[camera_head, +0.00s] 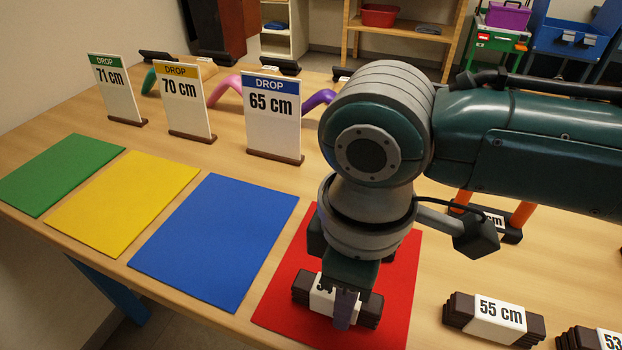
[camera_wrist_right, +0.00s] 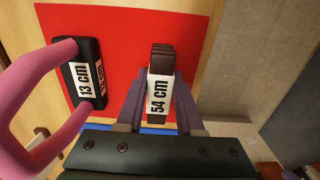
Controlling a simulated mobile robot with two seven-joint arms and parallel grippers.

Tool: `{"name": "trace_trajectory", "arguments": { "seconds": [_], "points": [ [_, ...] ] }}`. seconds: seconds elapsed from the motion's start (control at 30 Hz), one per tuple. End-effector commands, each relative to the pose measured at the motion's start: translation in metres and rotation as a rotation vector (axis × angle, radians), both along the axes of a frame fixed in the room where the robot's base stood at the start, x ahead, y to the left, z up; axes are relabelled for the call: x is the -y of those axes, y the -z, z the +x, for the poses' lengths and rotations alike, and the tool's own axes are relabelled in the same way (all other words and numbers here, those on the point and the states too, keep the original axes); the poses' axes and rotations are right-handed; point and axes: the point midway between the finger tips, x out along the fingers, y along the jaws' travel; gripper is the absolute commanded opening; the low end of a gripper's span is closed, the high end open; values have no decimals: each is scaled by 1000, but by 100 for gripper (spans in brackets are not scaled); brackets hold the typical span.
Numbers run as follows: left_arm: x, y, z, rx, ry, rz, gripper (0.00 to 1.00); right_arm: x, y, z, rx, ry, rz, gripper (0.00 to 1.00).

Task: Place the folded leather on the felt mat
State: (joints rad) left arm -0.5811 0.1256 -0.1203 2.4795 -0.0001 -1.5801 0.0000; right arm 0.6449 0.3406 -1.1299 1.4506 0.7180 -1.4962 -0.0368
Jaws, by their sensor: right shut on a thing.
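The folded leather (camera_head: 368,308) is a dark brown stack with a white band. The band reads 54 cm in the right wrist view (camera_wrist_right: 158,92). My right gripper (camera_head: 341,311) is shut on the banded middle, with one finger on each side in the right wrist view (camera_wrist_right: 158,98). The leather is over the front part of the red felt mat (camera_head: 277,303); I cannot tell if it touches. The red mat also shows in the right wrist view (camera_wrist_right: 125,30). My arm hides the mat's middle. My left gripper is out of view.
Blue (camera_head: 215,240), yellow (camera_head: 122,203) and green (camera_head: 62,172) mats lie to the left, with drop signs behind. A pink arch (camera_wrist_right: 25,90) on a dark base labelled 13 cm stands close beside the gripper. Another leather stack labelled 55 cm (camera_head: 497,312) lies right of the red mat.

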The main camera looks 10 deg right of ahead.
Motion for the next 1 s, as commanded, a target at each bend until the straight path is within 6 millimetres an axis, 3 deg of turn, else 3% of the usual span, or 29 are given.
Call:
{"name": "trace_trajectory", "arguments": {
  "seconds": [0.27,0.3,0.53,0.83,1.0],
  "points": [
    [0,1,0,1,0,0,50,0,3,0,0,0,1,0],
    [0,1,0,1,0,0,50,0,2,0,-1,0,1,40],
    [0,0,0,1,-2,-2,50,0,2,0,-1,0,1,66],
    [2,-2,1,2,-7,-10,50,0,-2,0,1,0,-1,66],
    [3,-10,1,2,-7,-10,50,-1,-29,1,3,0,3,66]
  ]
}}
